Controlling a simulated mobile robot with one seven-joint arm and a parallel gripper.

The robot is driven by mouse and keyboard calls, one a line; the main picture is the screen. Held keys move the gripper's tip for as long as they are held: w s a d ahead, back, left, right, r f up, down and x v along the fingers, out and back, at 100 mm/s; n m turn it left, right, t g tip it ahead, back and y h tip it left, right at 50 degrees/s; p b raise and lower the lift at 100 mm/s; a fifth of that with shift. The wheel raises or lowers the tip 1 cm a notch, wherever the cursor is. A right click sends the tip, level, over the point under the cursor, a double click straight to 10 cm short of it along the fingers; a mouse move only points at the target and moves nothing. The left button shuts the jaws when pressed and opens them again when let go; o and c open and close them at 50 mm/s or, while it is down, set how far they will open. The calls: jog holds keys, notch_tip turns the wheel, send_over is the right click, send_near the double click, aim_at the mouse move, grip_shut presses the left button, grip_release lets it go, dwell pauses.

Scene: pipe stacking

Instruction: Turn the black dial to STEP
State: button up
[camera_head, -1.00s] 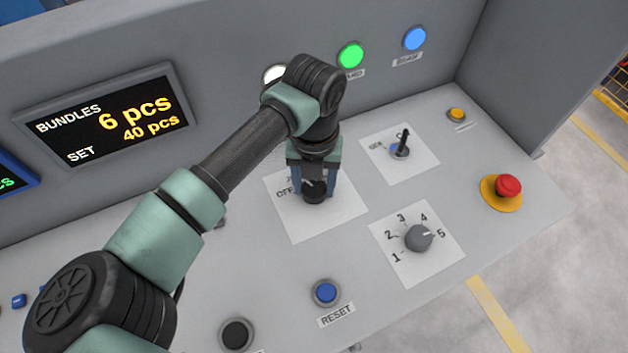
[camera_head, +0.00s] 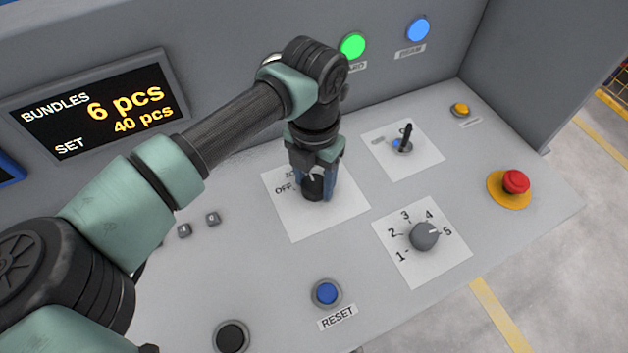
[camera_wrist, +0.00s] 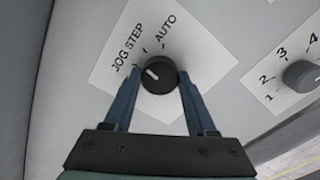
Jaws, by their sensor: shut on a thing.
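The black dial (camera_head: 313,187) sits on a white label plate (camera_head: 335,215) on the sloping panel. My gripper (camera_head: 315,191) is over it, its two blue fingers shut on the dial from opposite sides. In the wrist view the dial (camera_wrist: 160,78) lies between the fingertips (camera_wrist: 159,81). Its white pointer mark points to the upper left, toward the tick by JOG. STEP and AUTO are printed further clockwise. OFF reads in the head view but is hidden in the wrist view. My wrist covers the upper labels in the head view.
A grey numbered knob (camera_head: 424,236) is at the lower right, and a black lever switch (camera_head: 404,139) is at the upper right. A red emergency button (camera_head: 515,182) is further right. A blue RESET button (camera_head: 326,293) is nearer the front.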

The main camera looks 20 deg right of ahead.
aim_at(314, 183)
jog(key=shift+m+b, duration=0.45)
jog(key=shift+m, duration=0.65)
jog(key=o, duration=1.4)
notch_tip(314, 183, up, 13)
jog(key=shift+r, duration=0.1)
